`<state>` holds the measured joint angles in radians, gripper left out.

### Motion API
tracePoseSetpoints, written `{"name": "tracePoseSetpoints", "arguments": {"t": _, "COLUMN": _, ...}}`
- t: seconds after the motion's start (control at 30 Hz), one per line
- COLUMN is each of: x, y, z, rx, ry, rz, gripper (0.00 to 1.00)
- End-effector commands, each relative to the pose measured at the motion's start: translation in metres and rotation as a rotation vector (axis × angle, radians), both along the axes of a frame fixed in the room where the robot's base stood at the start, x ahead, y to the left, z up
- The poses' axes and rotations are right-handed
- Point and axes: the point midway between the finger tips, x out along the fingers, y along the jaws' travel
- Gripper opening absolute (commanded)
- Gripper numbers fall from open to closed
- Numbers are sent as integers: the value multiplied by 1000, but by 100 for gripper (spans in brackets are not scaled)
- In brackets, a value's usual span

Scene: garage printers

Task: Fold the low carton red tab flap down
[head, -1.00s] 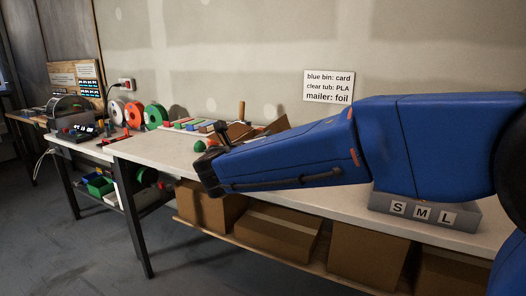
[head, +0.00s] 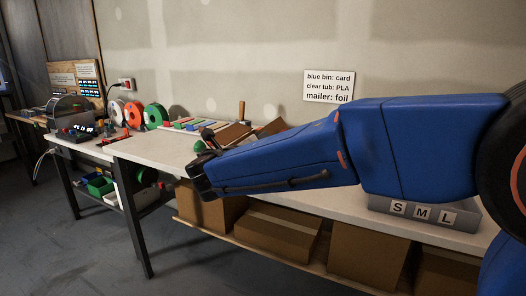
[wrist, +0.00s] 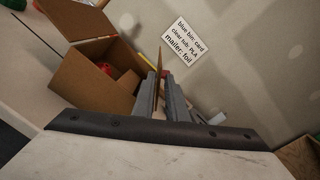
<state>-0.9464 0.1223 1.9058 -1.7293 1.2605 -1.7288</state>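The low carton (wrist: 95,92) stands open in the left of the wrist view, with one wide brown flap (wrist: 78,18) raised at the far side. A thin brown flap (wrist: 159,62) stands upright, nearly edge-on, at the carton's right. My gripper (wrist: 161,82) is at this flap; its two grey fingers are apart, with the flap's edge showing between them. I cannot tell whether either finger touches it. Something red (wrist: 105,68) shows inside the carton; whether it is the tab is unclear. In the head view, brown flaps (head: 234,135) show behind my arm, which hides the carton's body.
A grey S M L box (head: 425,212) sits at the right. Cardboard boxes (head: 280,232) fill the shelf below. A sign (head: 329,86) hangs on the wall.

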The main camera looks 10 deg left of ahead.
Motion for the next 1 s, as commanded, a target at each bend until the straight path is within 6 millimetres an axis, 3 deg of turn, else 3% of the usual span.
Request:
{"name": "tracePoseSetpoints", "arguments": {"t": 0.6, "x": -29, "y": 8, "z": 0, "rx": 1, "ry": 0, "rz": 0, "gripper": 12}}
{"name": "tracePoseSetpoints", "arguments": {"t": 0.87, "x": -30, "y": 8, "z": 0, "rx": 1, "ry": 0, "rz": 0, "gripper": 12}}
{"name": "tracePoseSetpoints", "arguments": {"t": 0.9, "x": -30, "y": 8, "z": 0, "rx": 1, "ry": 0, "rz": 0, "gripper": 15}}
{"name": "tracePoseSetpoints", "arguments": {"t": 1.0, "x": -30, "y": 8, "z": 0, "rx": 1, "ry": 0, "rz": 0, "gripper": 34}}
